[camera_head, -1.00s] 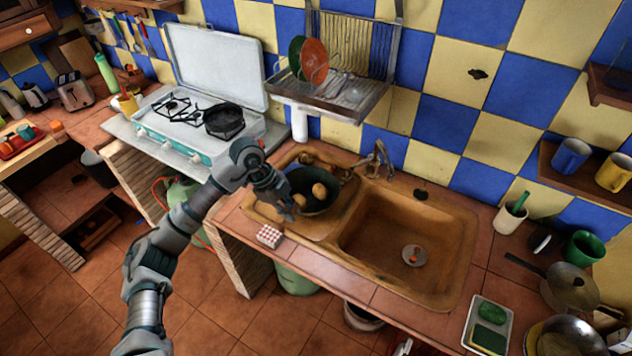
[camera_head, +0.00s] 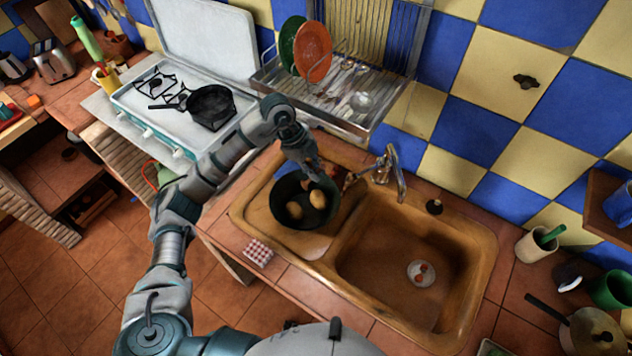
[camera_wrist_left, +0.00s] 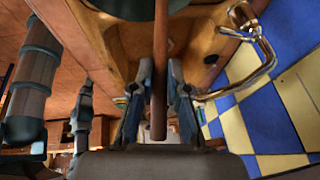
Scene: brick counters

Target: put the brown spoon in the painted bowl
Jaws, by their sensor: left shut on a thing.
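My left gripper (camera_head: 316,176) is over the left part of the sink, above the rim of the dark bowl. In the left wrist view, its two fingers (camera_wrist_left: 159,85) are closed around a long brown handle (camera_wrist_left: 159,45), which I take as the brown spoon; its far end is out of that view. My right gripper is not in view.
The dark bowl (camera_head: 290,210) holds round brown items and stands at the sink's left. The metal tap (camera_head: 392,172) rises behind the basin. The dish rack (camera_head: 340,100) hangs above, close to my left arm. A red checked box (camera_head: 258,252) sits on the front counter edge.

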